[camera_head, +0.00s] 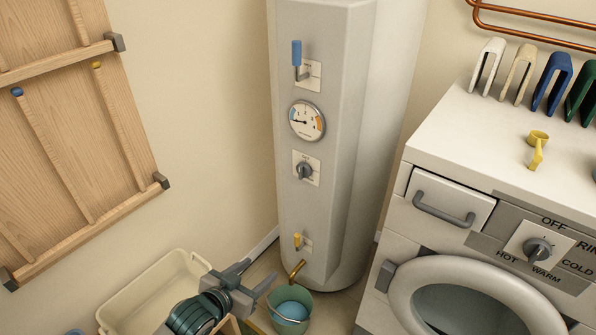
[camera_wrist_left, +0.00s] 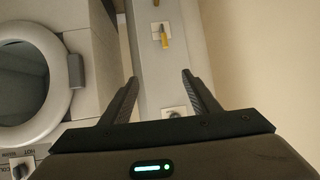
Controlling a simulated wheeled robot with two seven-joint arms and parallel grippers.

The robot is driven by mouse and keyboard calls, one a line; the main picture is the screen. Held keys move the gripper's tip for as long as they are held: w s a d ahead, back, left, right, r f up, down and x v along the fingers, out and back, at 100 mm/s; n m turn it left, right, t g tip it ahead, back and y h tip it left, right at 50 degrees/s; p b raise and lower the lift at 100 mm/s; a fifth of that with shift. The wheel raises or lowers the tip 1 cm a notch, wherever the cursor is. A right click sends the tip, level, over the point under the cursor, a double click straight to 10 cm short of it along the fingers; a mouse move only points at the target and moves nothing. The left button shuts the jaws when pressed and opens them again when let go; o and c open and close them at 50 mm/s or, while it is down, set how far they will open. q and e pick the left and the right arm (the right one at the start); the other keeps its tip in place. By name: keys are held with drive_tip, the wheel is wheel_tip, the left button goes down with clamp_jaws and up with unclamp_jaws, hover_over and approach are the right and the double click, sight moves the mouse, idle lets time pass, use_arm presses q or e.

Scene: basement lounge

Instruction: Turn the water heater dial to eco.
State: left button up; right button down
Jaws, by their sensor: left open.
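The white water heater (camera_head: 322,120) stands in the corner. Its dial (camera_head: 304,170) is a grey knob on a square plate at mid height; the labels are too small to read. In the left wrist view the dial (camera_wrist_left: 174,112) shows between the finger bases, partly hidden by my gripper body. My left gripper (camera_head: 263,271) is open and empty, low in front of the heater, below and left of the dial and apart from it. Its fingers also show in the wrist view (camera_wrist_left: 159,78). My right gripper is not in view.
A blue-handled lever (camera_head: 297,55) and a gauge (camera_head: 307,121) are above the dial. A yellow tap handle (camera_head: 297,240) is below, with a green bucket (camera_head: 290,308) under the spout. A washing machine (camera_head: 470,250) stands right, a cream basin (camera_head: 150,290) left.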

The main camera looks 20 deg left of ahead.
sight(299, 169)
use_arm(q)
drive_tip(key=w+a+r+t+h, duration=0.1)
drive_tip(key=w+r+t+h, duration=0.1)
drive_tip(key=w+r, duration=0.3)
drive_tip(key=w+a+r+m+t+h, duration=0.1)
drive_tip(key=w+a+r+t, duration=0.1)
drive_tip(key=w+r, duration=0.4)
wheel_tip(299, 169, up, 2)
drive_tip(key=shift+r+t+h, duration=0.2)
drive_tip(key=shift+t+h, duration=0.2)
drive_tip(key=shift+t, duration=0.1)
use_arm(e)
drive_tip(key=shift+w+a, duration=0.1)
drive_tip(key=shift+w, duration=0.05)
use_arm(q)
drive_tip(key=p+x, duration=0.2)
drive_tip(key=x, duration=1.3)
drive_tip(key=shift+w+d+p, duration=0.1)
drive_tip(key=shift+w+p, duration=0.1)
drive_tip(key=shift+p, duration=0.1)
drive_tip(key=shift+x, duration=0.85)
drive_tip(key=shift+f, duration=0.1)
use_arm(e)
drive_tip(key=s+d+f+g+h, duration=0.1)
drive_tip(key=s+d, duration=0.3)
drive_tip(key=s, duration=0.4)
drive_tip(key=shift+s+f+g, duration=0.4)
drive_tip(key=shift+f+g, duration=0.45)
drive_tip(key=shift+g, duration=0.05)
